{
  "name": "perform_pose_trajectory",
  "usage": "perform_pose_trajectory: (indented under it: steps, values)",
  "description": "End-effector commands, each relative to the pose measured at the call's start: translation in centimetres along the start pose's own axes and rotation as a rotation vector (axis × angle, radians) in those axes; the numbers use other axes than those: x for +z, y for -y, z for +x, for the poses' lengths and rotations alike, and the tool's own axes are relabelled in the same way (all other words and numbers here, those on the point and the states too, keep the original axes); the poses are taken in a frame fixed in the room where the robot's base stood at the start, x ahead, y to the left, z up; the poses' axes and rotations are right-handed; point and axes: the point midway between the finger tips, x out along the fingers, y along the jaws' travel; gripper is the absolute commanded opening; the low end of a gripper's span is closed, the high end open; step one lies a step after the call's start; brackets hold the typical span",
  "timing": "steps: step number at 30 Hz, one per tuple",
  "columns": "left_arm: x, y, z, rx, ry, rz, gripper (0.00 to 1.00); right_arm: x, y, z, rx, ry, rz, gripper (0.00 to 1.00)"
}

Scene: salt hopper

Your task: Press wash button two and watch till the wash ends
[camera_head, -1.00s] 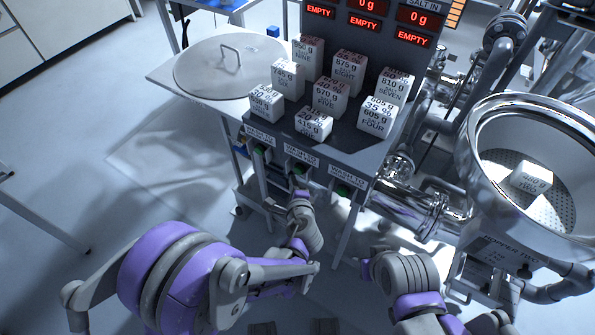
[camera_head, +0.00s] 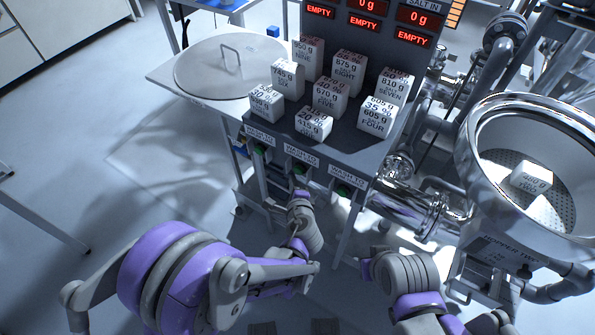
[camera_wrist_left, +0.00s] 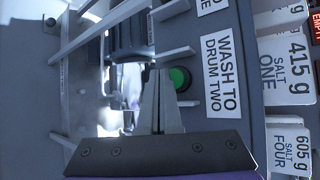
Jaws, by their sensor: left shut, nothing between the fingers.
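Three green wash buttons sit along the front of the dark panel.
Several white salt blocks (camera_head: 325,95) stand on the panel top, close above the buttons. Red displays (camera_head: 363,22) behind read "EMPTY" and "0 g". A round lid (camera_head: 215,75) lies on the left table. Steel pipes (camera_head: 410,205) run right of the panel.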

Motion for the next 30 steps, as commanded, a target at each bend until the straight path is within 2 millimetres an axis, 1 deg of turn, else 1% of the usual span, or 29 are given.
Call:
perform_pose_trajectory:
  steps: [12,30]
  values:
    - [-0.44,0.4,0.6,0.0,0.0,0.0,0.0,0.08,0.0,0.16,0.0,0.001,0.0,0.45]
    - [-0.58,0.57,0.79,0.0,0.0,0.0,0.0,0.08,0.0,0.17,0.0,0.001,0.0,0.45]
